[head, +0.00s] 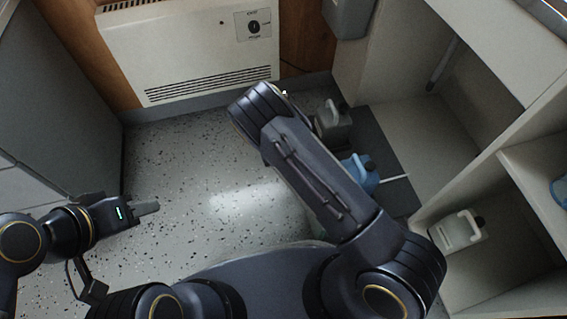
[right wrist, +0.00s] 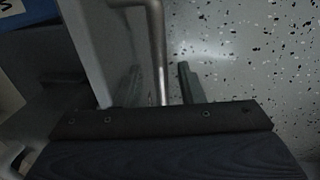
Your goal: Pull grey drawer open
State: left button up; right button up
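In the right wrist view a metal bar handle (right wrist: 158,50) runs from the top edge down toward my gripper. A pale grey panel (right wrist: 88,38) lies to its left, likely the drawer front. My right gripper (right wrist: 158,80) appears open, with the handle passing between its two fingers; I cannot see contact. The right gripper is hidden behind my right arm in the head view, and the drawer cannot be made out there. My left gripper (head: 146,209) is over the floor at the left, away from the drawer handle; its finger gap is not clear.
A white heater (head: 190,55) stands at the back wall. A grey cabinet (head: 65,75) is at the left. Shelving at the right holds a white jug (head: 458,232). A dark jug (head: 333,120) and a blue jug (head: 362,172) stand on a dark mat (head: 385,140). Speckled floor (head: 190,165) is clear.

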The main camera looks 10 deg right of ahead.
jog(key=shift+r, duration=0.15)
notch_tip(320, 180, up, 7)
jog(key=a+p, duration=0.1)
jog(key=p, duration=0.1)
jog(key=shift+a+r+p, duration=0.2)
jog(key=shift+a+p, duration=0.05)
jog(key=shift+p, duration=0.15)
